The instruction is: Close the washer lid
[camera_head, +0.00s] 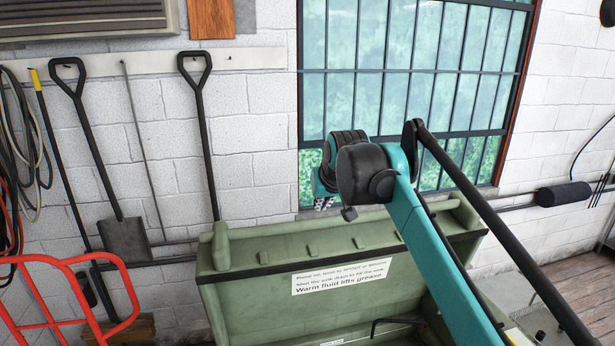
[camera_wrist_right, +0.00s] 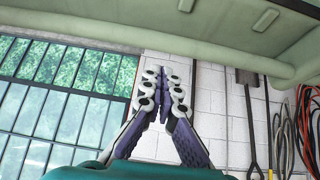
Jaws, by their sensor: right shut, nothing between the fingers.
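The parts washer's green lid (camera_head: 285,290) stands raised in the head view, with a white instruction label (camera_head: 345,274) on its inner face. My right arm reaches up across the right part of the lid. My right gripper (camera_head: 323,203) is at the lid's upper edge, mostly hidden behind my wrist. In the right wrist view, the right gripper (camera_wrist_right: 168,72) has its fingers together and empty. The lid (camera_wrist_right: 150,25) crosses the top of that view, close beyond the fingertips; I cannot tell whether they touch it. My left gripper is out of view.
A barred window (camera_head: 410,70) is behind the lid. Shovels (camera_head: 125,238) and hoses (camera_head: 20,150) hang on the block wall at left. A red tubular frame (camera_head: 60,263) stands at lower left. A bent black spout (camera_head: 398,322) shows below the lid.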

